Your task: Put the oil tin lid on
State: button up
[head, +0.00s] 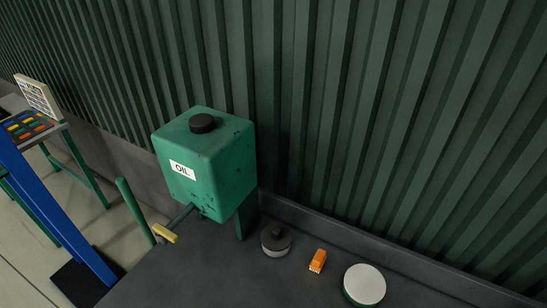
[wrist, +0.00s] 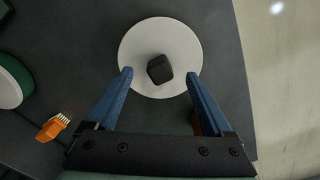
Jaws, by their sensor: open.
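The lid, a round pale disc with a black knob, lies on the dark bench (head: 275,245). In the wrist view the lid (wrist: 140,40) is large and at the top middle. My gripper (wrist: 160,75) is open, its two blue fingers appearing on either side of the knob with clear gaps. It seems to be above the lid; I cannot tell how far. My gripper does not show in the head view. A low round green tin with a pale top (head: 365,284) stands at the lower right; part of it shows at the wrist view's left edge (wrist: 12,80).
An orange brush (head: 318,260) lies between lid and tin, also in the wrist view (wrist: 52,127). A green OIL tank (head: 215,165) with a black cap stands behind, left of the lid. A corrugated green wall (head: 400,130) backs the bench. Pale floor (wrist: 285,90) lies beyond the bench edge.

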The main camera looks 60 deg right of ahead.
notch_tip(320, 180, up, 11)
jog(key=shift+b, duration=0.35)
dwell(1.2)
jog(key=w+r+n+t+h+b, duration=0.25)
jog(key=w+r+t, duration=0.65)
jog(key=w+r, duration=1.05)
jog(key=w+a+r+t+h, duration=0.1)
jog(key=w+a+r+t, duration=0.2)
jog(key=r, duration=0.5)
jog(key=w+a+r+t, duration=0.3)
jog(key=w+r+t, duration=0.1)
jog(key=r, duration=0.4)
jog(key=s+a+r+n+t+y, duration=0.1)
jog(key=s+a+r+t, duration=0.2)
jog(key=r, duration=0.6)
jog(key=s+a+r+n+t+y+b, duration=0.1)
jog(key=s+a+r+t, duration=0.3)
jog(key=r, duration=0.5)
jog(key=s+a+r+n+t+y, duration=0.1)
jog(key=s+a+r+t, duration=0.3)
jog(key=r, duration=0.6)
jog(key=shift+s+a+b, duration=0.35)
jog(key=shift+s+a, duration=0.1)
jog(key=shift+a, duration=0.05)
